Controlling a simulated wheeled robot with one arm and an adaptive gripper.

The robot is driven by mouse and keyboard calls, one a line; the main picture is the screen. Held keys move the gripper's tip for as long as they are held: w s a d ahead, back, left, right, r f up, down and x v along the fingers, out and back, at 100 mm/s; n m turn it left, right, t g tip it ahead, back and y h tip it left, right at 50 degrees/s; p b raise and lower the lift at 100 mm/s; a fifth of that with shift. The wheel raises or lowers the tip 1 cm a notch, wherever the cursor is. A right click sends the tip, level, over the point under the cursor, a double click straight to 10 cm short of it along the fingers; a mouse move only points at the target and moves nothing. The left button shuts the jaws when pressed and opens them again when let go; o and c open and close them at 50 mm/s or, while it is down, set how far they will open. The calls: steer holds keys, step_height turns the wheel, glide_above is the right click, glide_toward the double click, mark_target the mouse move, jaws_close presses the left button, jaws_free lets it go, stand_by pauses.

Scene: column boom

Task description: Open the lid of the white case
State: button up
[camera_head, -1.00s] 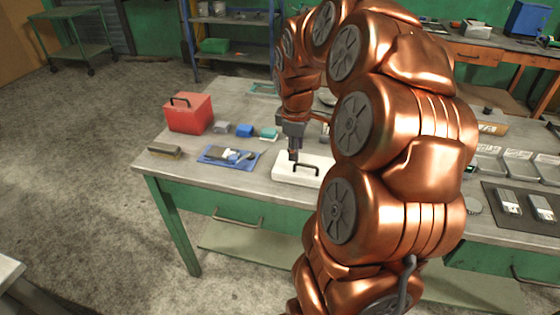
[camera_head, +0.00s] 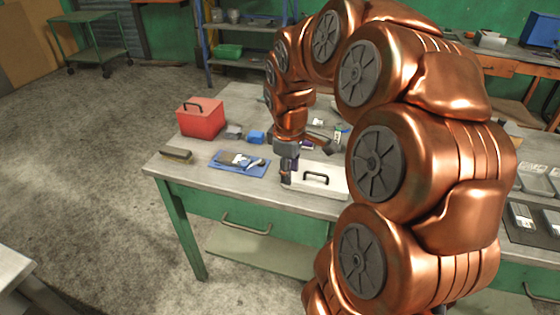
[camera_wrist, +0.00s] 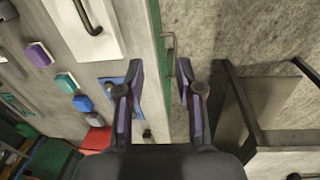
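The white case (camera_head: 338,186) lies on the workbench, with its lid flat and looking shut. A black handle (camera_head: 316,178) is on it. My arm hides its right end. In the wrist view the white case (camera_wrist: 112,42) shows at the upper left with its handle (camera_wrist: 90,17). My gripper (camera_head: 287,180) is at the case's left end, left of the handle; whether it touches the case I cannot tell. In the wrist view my gripper (camera_wrist: 160,72) has its fingers apart with nothing between them, over the bench's front edge.
A blue mat (camera_head: 228,169) with small items lies left of the case. A red box (camera_head: 201,120), a brush (camera_head: 176,154) and small blue boxes (camera_head: 256,137) stand farther left and back. The bench top (camera_head: 205,185) is bare along its front left edge.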

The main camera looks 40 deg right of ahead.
steer(key=s+a+f+m+g, duration=0.1)
steer(key=s+a+m, duration=0.2)
steer(key=s+a, duration=0.6)
steer(key=s+a+f+m+g+y, duration=0.1)
steer(key=s+a+m, duration=0.1)
steer(key=s+a, duration=0.8)
steer(key=shift+s+a+f+m+g, duration=0.2)
steer(key=shift+s+m+g, duration=0.15)
steer(key=shift+s, duration=0.45)
steer(key=shift+d, duration=0.15)
